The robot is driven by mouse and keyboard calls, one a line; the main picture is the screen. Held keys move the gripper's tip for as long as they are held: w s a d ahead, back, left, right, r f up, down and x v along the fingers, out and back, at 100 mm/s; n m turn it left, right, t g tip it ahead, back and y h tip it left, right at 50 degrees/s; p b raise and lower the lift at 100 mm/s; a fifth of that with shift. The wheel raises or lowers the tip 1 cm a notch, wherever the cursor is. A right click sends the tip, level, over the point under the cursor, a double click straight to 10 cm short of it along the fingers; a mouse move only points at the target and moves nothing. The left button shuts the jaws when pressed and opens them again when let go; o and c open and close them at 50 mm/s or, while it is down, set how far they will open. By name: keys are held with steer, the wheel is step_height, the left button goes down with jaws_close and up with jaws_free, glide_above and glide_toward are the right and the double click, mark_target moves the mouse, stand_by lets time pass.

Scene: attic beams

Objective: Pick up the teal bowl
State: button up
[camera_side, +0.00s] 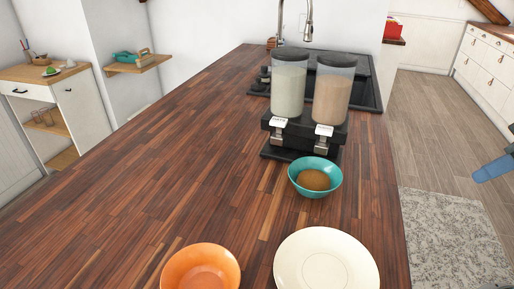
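The teal bowl (296,180) stands upright on the wooden counter, right of the picture's middle, just in front of a twin dispenser. It holds something brown. A blue, rounded tip with grey behind it (493,168) enters at the right edge, beyond the counter; it looks like part of my gripper. It is well to the right of the teal bowl and apart from it. The rest of the gripper is cut off by the frame, so its opening is hidden.
The black dispenser (292,132) with two filled clear containers stands right behind the bowl. A cream plate (326,265) and an orange bowl (201,270) are in front. A black sink (366,85) is behind. The counter's left side (130,185) is clear.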

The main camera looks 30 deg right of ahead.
steer(key=n+g+y, duration=0.3)
steer(key=n+y, duration=0.4)
steer(key=n, duration=1.9)
glide_toward(341, 179)
steer(key=d+r, duration=0.1)
steer(key=r, duration=0.1)
steer(key=shift+s, duration=0.15)
steer(key=shift+f, duration=0.15)
steer(key=shift+x, duration=4.25)
steer(key=shift+s+a+f, duration=0.1)
steer(key=shift+x, duration=2.45)
steer(key=shift+f, duration=0.1)
steer(key=shift+c, duration=0.5)
